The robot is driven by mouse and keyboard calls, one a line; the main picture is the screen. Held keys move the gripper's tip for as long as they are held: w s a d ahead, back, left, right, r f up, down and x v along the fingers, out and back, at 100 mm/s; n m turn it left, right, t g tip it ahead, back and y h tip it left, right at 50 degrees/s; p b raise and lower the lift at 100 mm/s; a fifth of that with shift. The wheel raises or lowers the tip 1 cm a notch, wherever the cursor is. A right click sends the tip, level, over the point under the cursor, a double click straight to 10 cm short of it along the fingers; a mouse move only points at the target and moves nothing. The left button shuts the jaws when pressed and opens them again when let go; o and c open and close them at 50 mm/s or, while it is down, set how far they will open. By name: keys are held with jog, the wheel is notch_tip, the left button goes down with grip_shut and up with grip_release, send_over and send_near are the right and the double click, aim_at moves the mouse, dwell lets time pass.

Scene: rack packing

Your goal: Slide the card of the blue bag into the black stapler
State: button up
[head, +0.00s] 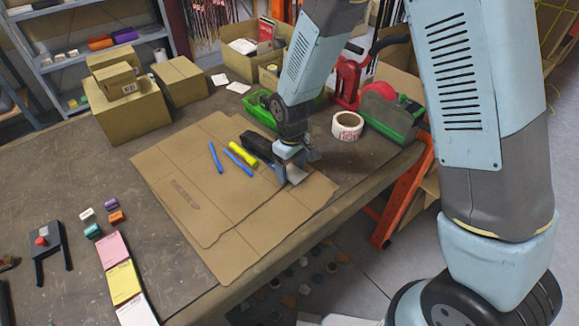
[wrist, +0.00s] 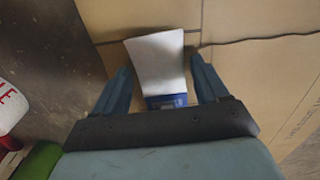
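A white card (wrist: 157,62) with a blue piece (wrist: 166,101), seemingly the blue bag, lies between my fingers in the wrist view. My gripper (head: 293,168) points down over the cardboard's right part. Its fingers are apart, with gaps on both sides of the card in the wrist view. A long black object (head: 256,146), which may be the black stapler, lies just behind and left of my gripper, partly hidden by it.
A yellow marker (head: 243,154) and blue pens (head: 215,158) lie left of my gripper on flat cardboard (head: 195,185). A tape roll (head: 347,126) and a green-and-grey dispenser (head: 388,117) stand to the right. A black-and-red device (head: 45,243) and note pads (head: 123,281) are at front left.

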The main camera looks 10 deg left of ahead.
jog(key=shift+o, duration=1)
jog(key=shift+r, duration=0.1)
notch_tip(320, 180, up, 13)
jog(key=w+d+r+m+t, duration=0.1)
jog(key=d+r+m, duration=0.2)
jog(key=d+r, duration=0.75)
jog(key=s+d+r+m+t, duration=0.1)
jog(key=s+d+r+m, duration=0.1)
jog(key=d, duration=0.5)
jog(key=s+d+r+m+t, duration=0.2)
jog(key=s+d+r+m, duration=0.1)
jog(key=s+d+r, duration=0.2)
jog(key=s+d+r+m+t, duration=0.1)
jog(key=s+d+r+m, duration=0.2)
jog(key=s+d, duration=0.4)
jog(key=d+r, duration=0.1)
jog(key=d, duration=0.3)
jog(key=shift+s+d+r+t, duration=0.2)
jog(key=shift+r+t, duration=0.05)
jog(key=shift+t, duration=0.05)
